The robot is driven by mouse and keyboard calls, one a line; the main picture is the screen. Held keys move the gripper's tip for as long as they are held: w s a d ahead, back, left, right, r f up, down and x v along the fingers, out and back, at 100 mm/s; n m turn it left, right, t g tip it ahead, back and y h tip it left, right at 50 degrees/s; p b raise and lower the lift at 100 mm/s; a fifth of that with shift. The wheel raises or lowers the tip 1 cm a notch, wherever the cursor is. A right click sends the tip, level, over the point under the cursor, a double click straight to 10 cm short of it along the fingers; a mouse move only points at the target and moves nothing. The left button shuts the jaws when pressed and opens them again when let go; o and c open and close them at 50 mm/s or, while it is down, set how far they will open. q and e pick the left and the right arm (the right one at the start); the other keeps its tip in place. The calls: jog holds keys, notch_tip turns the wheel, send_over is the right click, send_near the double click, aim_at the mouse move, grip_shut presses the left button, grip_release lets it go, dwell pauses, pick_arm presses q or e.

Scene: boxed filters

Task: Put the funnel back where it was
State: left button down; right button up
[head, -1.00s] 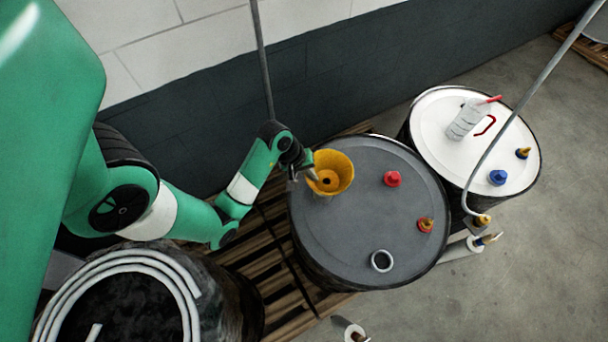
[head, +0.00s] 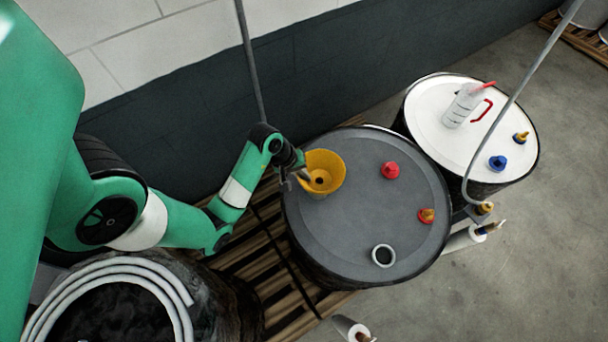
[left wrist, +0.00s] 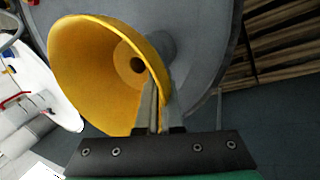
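The yellow funnel (head: 328,165) is at the back left of the grey drum's top (head: 340,225), wide mouth up. In the left wrist view the funnel (left wrist: 92,75) fills the left half, with its spout hole visible. My left gripper (head: 300,175) is at the funnel's left rim. Its fingers (left wrist: 161,105) are close together on either side of the rim, one inside and one outside. The lower spout is hidden, so I cannot tell whether it touches the drum or sits in an opening. My right gripper is not in view.
A white drum (head: 440,100) beyond carries a jug (head: 462,106) and a blue cap (head: 498,163). A dark drum (head: 200,270) stands at front left.

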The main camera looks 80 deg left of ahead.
pick_arm(q)
jog(key=c, duration=1)
grip_release()
jog(key=shift+c, duration=0.2)
jog(key=shift+r, duration=0.1)
jog(key=shift+r+p, duration=0.4)
jog(key=shift+p, duration=0.15)
jog(key=p+v, duration=0.7)
jog(key=v, duration=0.5)
jog(key=shift+p, duration=0.35)
jog(key=shift+r, duration=0.1)
